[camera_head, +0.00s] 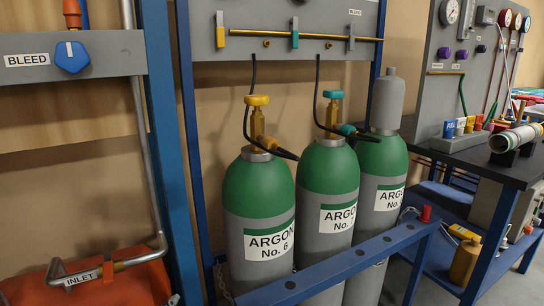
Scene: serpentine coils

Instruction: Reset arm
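Neither of my arms or grippers shows in the head view, so I cannot see whether they are open or shut. The view holds several gas cylinders in a rack. A green-topped grey cylinder labelled "ARGON No. 6" (259,216) stands at the left with a yellow valve knob (257,100). A second argon cylinder (328,207) stands beside it with a teal valve knob (333,95). A third argon cylinder (379,184) stands to the right with a grey cap (388,101) on top.
A blue rack bar (340,266) runs across the cylinders' front. A blue "BLEED" knob (72,57) and an orange bag-like object (95,287) by the "INLET" pipe (158,200) are at left. A dark workbench (470,160) with gauges above stands at right. Some floor (512,288) is clear at bottom right.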

